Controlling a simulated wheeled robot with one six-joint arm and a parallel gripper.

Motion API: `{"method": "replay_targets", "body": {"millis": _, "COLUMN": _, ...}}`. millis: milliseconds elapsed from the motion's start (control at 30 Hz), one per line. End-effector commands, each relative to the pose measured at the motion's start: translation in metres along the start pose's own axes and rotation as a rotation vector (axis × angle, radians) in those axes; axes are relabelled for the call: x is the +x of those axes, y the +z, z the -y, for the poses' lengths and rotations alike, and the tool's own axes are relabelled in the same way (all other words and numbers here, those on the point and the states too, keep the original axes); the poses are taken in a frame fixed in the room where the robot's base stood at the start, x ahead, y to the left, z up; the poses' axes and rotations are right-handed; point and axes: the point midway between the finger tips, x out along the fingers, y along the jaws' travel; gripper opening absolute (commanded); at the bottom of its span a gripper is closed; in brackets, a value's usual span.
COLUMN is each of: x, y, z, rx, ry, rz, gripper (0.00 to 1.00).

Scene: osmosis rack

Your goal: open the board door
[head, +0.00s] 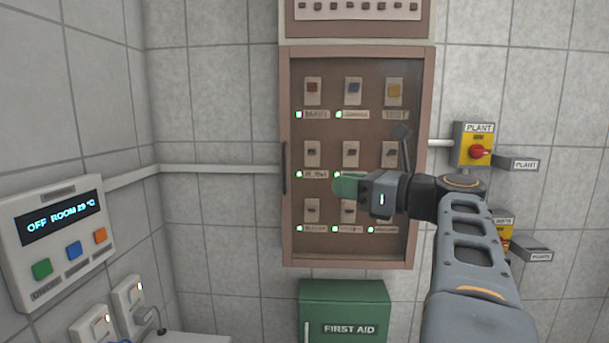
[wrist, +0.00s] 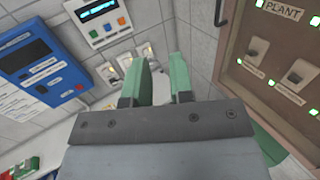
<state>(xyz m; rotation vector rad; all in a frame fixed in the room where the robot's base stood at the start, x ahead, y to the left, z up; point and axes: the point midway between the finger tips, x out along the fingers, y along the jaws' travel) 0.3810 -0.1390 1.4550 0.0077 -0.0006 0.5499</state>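The board (head: 286,230) is a brown wall cabinet with a see-through door front, in the middle of the head view. Its door looks closed, with rows of switches and green lights behind it. A dark vertical handle (head: 284,167) is on the door's left edge; part of it shows at the top of the wrist view (wrist: 221,12). My gripper (head: 345,186) is in front of the door's middle, to the right of the handle and apart from it. In the wrist view its two green fingers (wrist: 164,72) stand apart with nothing between them.
A green first aid box (head: 345,295) hangs below the board. A red-knobbed plant switch (head: 475,146) is to the right. A white control panel (head: 55,245) is on the left wall; a blue panel (wrist: 40,60) shows in the wrist view. Wall left of the handle is mostly bare.

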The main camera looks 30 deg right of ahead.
Motion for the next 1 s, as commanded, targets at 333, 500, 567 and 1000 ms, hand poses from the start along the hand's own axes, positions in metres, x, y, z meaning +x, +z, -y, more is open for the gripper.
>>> {"method": "replay_targets", "body": {"millis": 333, "x": 0.066, "y": 0.001, "z": -0.001, "rx": 0.0, "ry": 0.005, "rz": -0.003, "gripper": 0.22}}
{"method": "replay_targets", "body": {"millis": 500, "x": 0.085, "y": 0.0, "z": -0.001, "rx": -0.001, "ry": 0.002, "rz": -0.002, "gripper": 0.22}}
{"method": "replay_targets", "body": {"millis": 567, "x": 0.089, "y": 0.0, "z": -0.001, "rx": -0.001, "ry": 0.003, "rz": -0.003, "gripper": 0.22}}
{"method": "replay_targets", "body": {"millis": 1000, "x": 0.096, "y": -0.001, "z": 0.0, "rx": -0.002, "ry": 0.0, "rz": -0.003, "gripper": 0.22}}
